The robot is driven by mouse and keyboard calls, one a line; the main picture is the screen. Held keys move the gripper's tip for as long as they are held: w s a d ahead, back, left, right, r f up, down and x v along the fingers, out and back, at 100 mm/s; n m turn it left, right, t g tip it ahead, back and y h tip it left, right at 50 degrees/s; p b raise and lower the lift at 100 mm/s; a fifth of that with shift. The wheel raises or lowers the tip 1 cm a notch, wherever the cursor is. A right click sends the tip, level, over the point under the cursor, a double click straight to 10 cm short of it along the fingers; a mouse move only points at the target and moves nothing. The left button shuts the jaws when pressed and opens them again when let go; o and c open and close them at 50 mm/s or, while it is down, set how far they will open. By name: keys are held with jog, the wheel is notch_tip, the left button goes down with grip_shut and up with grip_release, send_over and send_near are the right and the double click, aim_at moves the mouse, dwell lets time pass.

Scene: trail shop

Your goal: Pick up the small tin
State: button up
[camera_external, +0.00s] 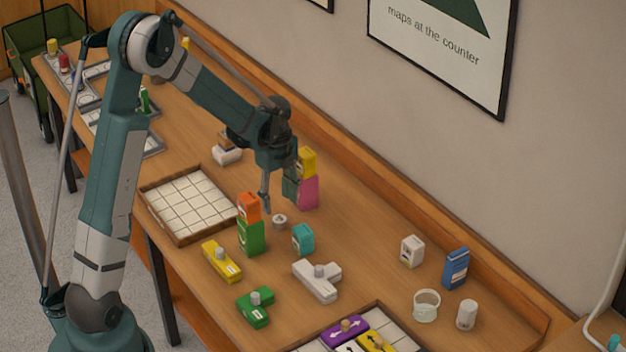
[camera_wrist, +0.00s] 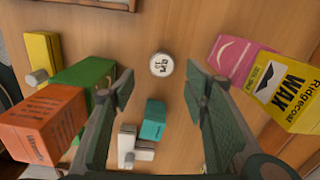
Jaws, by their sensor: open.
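The small tin (camera_external: 280,221) is a short, round, pale container standing on the wooden table. In the wrist view the tin (camera_wrist: 161,64) shows from above as a white lid with dark print, just beyond my fingertips and roughly centred between them. My gripper (camera_external: 267,198) points down above the table, slightly left of the tin in the external view. In the wrist view my gripper (camera_wrist: 158,88) has its two fingers wide apart with nothing between the tips. The exact height over the tin is hard to tell.
An orange box (camera_external: 249,207) sits on a green box (camera_external: 251,238) left of the tin. A yellow box (camera_external: 307,161) sits on a pink box (camera_external: 308,193) behind it. A teal box (camera_external: 303,239) stands close by. A gridded tray (camera_external: 150,205) lies left.

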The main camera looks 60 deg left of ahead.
aim_at(279, 218)
jog(key=shift+f, duration=0.15)
jog(key=shift+f, duration=1.15)
jog(key=shift+f, duration=0.1)
jog(key=shift+w+a+f+b, duration=0.1)
jog(key=shift+f+b, duration=0.25)
jog(key=shift+f, duration=0.9)
jog(key=shift+w+a+f+b, duration=0.1)
jog(key=shift+f+b, duration=0.2)
jog(key=shift+f, duration=0.95)
jog(key=c, duration=1)
